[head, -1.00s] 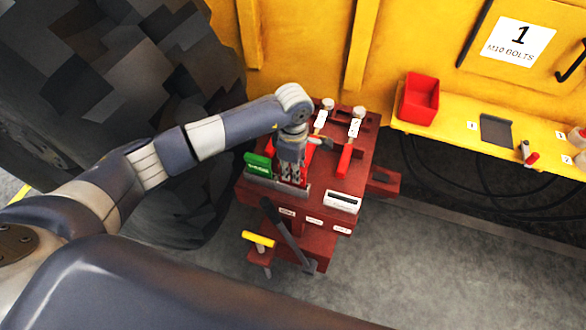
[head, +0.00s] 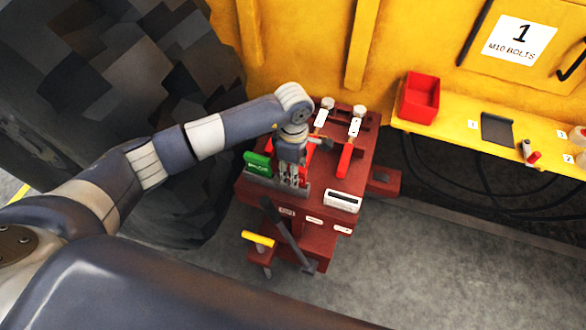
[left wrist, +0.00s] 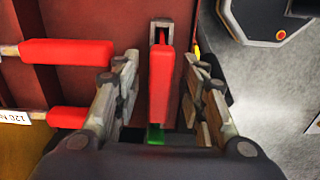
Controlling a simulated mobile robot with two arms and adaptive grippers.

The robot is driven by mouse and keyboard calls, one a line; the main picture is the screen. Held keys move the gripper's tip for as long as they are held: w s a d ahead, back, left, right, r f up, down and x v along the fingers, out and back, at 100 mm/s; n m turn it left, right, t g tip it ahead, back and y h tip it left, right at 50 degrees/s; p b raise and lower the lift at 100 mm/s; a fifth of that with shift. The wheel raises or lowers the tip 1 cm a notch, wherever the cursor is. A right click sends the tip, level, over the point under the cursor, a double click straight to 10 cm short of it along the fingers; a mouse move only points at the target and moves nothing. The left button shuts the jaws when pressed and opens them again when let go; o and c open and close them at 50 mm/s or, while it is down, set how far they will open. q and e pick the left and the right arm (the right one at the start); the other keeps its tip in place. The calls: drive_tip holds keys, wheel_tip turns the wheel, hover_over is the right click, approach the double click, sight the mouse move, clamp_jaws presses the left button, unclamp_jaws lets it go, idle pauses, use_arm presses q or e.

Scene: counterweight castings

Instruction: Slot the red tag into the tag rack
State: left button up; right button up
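The red tag (left wrist: 160,85) stands between the two fingers of my left gripper (left wrist: 163,100) in the left wrist view. A gap shows on each side of the tag, so the gripper is open around it. In the head view my left gripper (head: 293,178) points down at the grey tag rack (head: 262,184) and mostly hides the red tag. The tag is in line with the rack's slot; how deep it sits I cannot tell. A green tag (head: 257,163) stands in the rack just left of my fingers. My right gripper is not in view.
Two red-handled tools lie on the dark red stand behind the gripper, one with its handle (head: 345,161) clear to see. A white box (head: 342,201) sits right of the rack. A yellow-topped handle (head: 258,239) is in front. A red bin (head: 420,98) stands on the yellow shelf.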

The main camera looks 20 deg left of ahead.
use_arm(q)
wheel_tip(320, 180, up, 19)
drive_tip(key=p, duration=0.3)
idle(0.8)
